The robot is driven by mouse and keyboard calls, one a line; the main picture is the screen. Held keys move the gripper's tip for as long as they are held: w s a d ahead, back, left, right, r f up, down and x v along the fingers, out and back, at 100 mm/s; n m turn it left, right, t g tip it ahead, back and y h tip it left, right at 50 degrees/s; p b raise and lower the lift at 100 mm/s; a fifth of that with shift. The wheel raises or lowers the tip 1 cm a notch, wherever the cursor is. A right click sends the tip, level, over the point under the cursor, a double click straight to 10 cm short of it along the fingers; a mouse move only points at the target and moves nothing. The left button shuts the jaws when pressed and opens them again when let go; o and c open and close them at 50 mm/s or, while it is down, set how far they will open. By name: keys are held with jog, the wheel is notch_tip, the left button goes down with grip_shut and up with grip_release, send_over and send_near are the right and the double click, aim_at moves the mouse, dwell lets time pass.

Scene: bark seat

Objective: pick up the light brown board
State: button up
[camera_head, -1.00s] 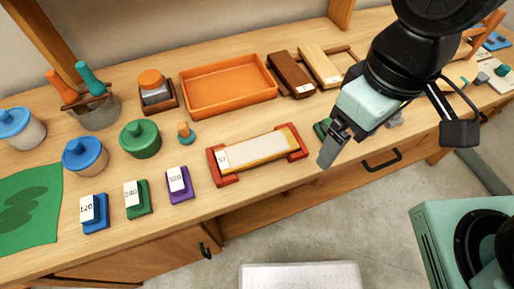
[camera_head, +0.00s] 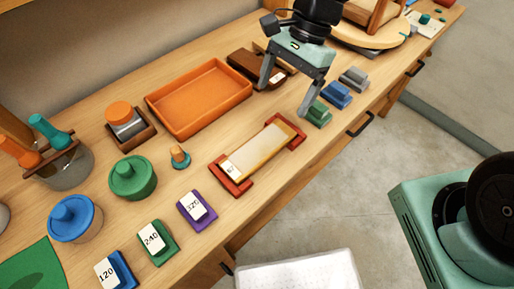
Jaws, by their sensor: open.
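The light brown board is mostly hidden behind my gripper. Only a small pale wooden piece (camera_head: 261,46) shows just left of the gripper body, and I cannot see the board's full outline. My gripper (camera_head: 286,93) is open, pointing down over the back part of the bench, with its two fingers apart and nothing seen between them. Its left finger overlaps the right end of the dark brown board (camera_head: 250,66) in the picture. I cannot tell how high the fingertips are above the bench.
An orange tray (camera_head: 200,98) stands left of the dark board. A sharpening stone in a red-ended holder (camera_head: 235,187) lies in front. Green (camera_head: 319,117), blue (camera_head: 337,97) and grey (camera_head: 354,79) blocks stand close to the right finger. A curved wooden piece (camera_head: 367,37) is farther right.

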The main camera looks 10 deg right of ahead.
send_over(259, 147)
jog(key=d, duration=0.2)
jog(key=f, duration=0.6)
jog(key=w+f, duration=0.1)
jog(key=f, duration=0.2)
jog(key=shift+d+p, duration=0.2)
jog(key=shift+p, duration=0.15)
jog(key=shift+p+x, duration=0.7)
jog(key=shift+x, duration=1.95)
jog(key=shift+w+a, duration=0.1)
jog(key=shift+w, duration=0.1)
jog(key=c, duration=1.2)
